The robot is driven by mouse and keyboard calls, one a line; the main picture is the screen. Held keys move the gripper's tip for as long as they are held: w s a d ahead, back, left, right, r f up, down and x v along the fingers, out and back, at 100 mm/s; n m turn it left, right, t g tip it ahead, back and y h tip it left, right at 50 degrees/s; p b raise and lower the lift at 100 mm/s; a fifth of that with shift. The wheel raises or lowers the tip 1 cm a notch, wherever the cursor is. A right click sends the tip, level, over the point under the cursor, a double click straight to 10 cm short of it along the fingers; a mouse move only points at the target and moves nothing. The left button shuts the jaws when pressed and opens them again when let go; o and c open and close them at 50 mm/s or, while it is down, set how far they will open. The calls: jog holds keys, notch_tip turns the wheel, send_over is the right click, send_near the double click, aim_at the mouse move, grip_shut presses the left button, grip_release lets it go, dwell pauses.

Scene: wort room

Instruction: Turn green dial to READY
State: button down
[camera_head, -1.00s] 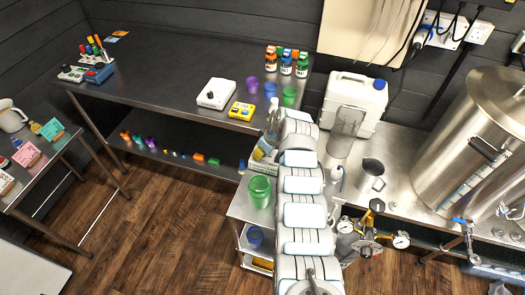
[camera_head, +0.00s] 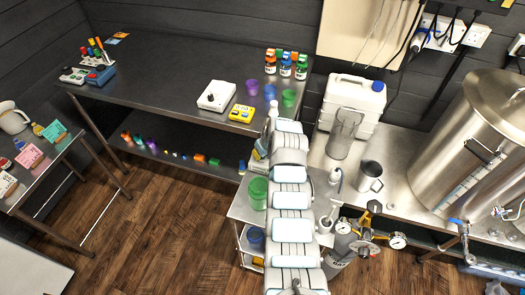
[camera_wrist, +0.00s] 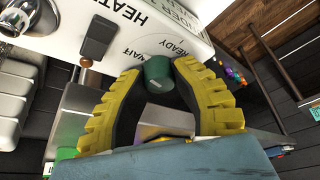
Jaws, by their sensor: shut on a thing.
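The green dial (camera_wrist: 158,70) is a short round knob in the wrist view, on the face of a white box (camera_wrist: 160,18) with black lettering. A pale mark shows on the dial's near end. The words WAIT and READY are printed close beside the dial; which one it points to I cannot tell. My gripper (camera_wrist: 160,72) has yellow ribbed fingers with dark inner pads, one on each side of the dial and shut on it. In the head view my arm hides the dial and my gripper.
Beside the dial, the box has a dark switch-like part (camera_wrist: 98,38). In the head view a green cup (camera_head: 258,193) stands close left of my arm. A workbench (camera_head: 170,65) extends left.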

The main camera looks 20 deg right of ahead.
jog(key=m, duration=0.1)
jog(key=m+h+p, duration=0.1)
jog(key=m, duration=0.1)
jog(key=shift+a+f+m+h, duration=0.1)
jog(key=shift+a+m+h, duration=0.05)
jog(key=shift+m+h, duration=0.15)
jog(key=m+h, duration=0.1)
jog(key=m, duration=0.2)
jog(key=shift+f+m, duration=0.1)
jog(key=shift+m, duration=0.2)
jog(key=m+g+h+b, duration=0.1)
jog(key=m+b, duration=0.1)
jog(key=shift+m, duration=0.4)
jog(key=m+h+b, duration=0.1)
jog(key=m+b, duration=0.2)
jog(key=shift+f+g, duration=0.1)
jog(key=shift+g, duration=0.2)
jog(key=shift+m+g+b, duration=0.3)
jog(key=shift+m+b, duration=0.5)
jog(key=c, duration=0.8)
grip_release()
jog(key=shift+r, duration=0.2)
